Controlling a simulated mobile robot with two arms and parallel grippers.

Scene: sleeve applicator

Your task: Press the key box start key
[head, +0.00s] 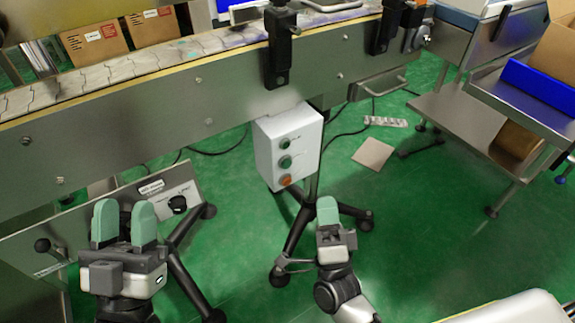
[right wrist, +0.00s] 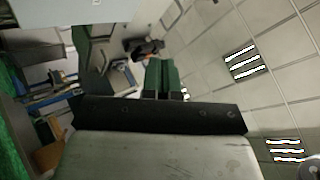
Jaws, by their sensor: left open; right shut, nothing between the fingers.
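The key box (head: 288,147) is a pale grey-white box mounted below the conveyor's side rail in the head view. Its front carries a dark green key (head: 284,143) at the top, a green key (head: 285,162) in the middle and an orange-red key (head: 285,180) at the bottom. The labels are too small to read. My right gripper (head: 328,209) is shut and empty, below and to the right of the box, apart from it. Its green fingers also show in the right wrist view (right wrist: 163,76). My left gripper (head: 124,222) is open and empty at the lower left.
The conveyor (head: 180,95) runs across the top. A metal panel (head: 110,222) with a black knob lies behind my left gripper. A stand with black legs (head: 303,225) is below the box. A steel cart (head: 480,115) with a blue bin stands right. Green floor is open at centre right.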

